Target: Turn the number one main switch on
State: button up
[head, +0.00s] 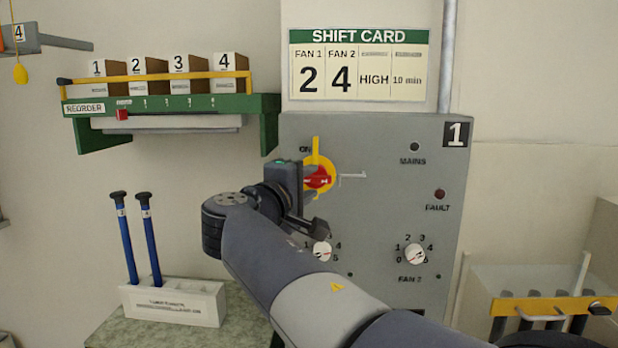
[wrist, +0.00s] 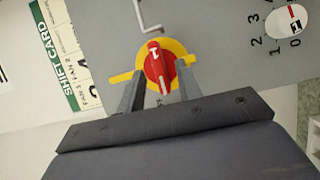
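The main switch is a red handle (head: 319,178) on a yellow disc with an upright yellow bar, on the grey panel (head: 378,190) marked 1. The ON label sits at the bar's upper left. The red handle (wrist: 160,68) lies sideways, across the bar, with a white mark at its right end. My gripper (head: 308,182) is at the switch and hides its left part in the head view. In the wrist view my gripper's fingers (wrist: 160,82) stand apart on either side of the handle. Slim gaps show between handle and fingers; contact is not clear.
A thin bent rod (head: 354,177) stands right of the switch. Two fan knobs (head: 323,251) (head: 415,253) sit lower on the panel, with a MAINS lamp (head: 414,147) and FAULT lamp (head: 439,194). A green shelf (head: 268,130) juts out at upper left.

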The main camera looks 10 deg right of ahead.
jog(key=shift+w+d, duration=0.3)
jog(key=shift+w, duration=0.05)
grip_shut()
dwell(0.5)
